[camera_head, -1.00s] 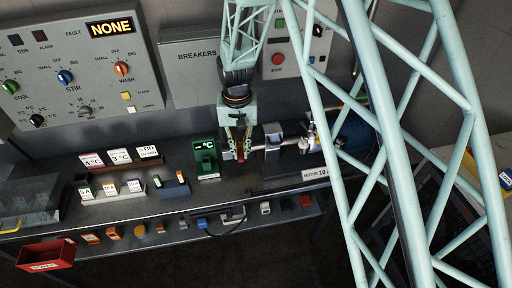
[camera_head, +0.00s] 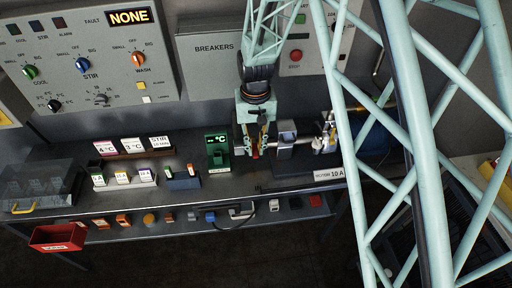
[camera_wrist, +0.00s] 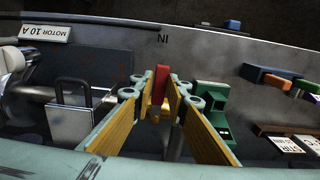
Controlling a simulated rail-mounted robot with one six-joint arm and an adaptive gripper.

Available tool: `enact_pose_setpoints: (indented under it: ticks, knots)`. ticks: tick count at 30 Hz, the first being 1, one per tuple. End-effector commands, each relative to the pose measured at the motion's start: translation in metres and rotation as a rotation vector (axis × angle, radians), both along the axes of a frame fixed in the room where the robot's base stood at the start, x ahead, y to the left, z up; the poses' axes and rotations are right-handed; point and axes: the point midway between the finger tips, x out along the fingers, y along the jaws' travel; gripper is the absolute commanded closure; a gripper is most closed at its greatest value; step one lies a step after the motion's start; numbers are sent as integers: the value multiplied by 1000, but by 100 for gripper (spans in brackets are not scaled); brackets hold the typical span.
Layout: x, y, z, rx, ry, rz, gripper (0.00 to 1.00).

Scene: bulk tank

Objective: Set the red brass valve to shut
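The valve's red handle (camera_wrist: 160,85) stands between my two fingers in the wrist view. A small brass-coloured part (camera_wrist: 155,118) shows just below it there. In the head view the red handle (camera_head: 255,153) is small and partly hidden by the fingers, by the pipe on the bench. My gripper (camera_head: 254,146) points down over it. In the wrist view my gripper (camera_wrist: 160,88) has its yellow-padded fingers apart, one on each side of the handle. I cannot tell whether a fingertip touches it. The valve body is mostly hidden.
A green display box (camera_head: 217,151) stands close left of my gripper. A grey metal box (camera_head: 285,139) on the pipe stands close right. Small labelled cards (camera_head: 122,179) and a blue holder (camera_head: 182,179) lie farther left. A red bin (camera_head: 57,237) hangs at the front left.

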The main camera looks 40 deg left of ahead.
Motion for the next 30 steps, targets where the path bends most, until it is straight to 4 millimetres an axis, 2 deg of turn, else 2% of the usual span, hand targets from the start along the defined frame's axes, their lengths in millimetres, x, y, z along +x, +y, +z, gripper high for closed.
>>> enact_pose_setpoints:
  ticks: [4,17,23,30]
  knots:
    - [0,0,0,0,0,-1,74]
    - [0,0,3,0,0,-2,74]
    - [1,1,14,2,-1,-2,74]
    - [1,1,41,3,-1,-2,74]
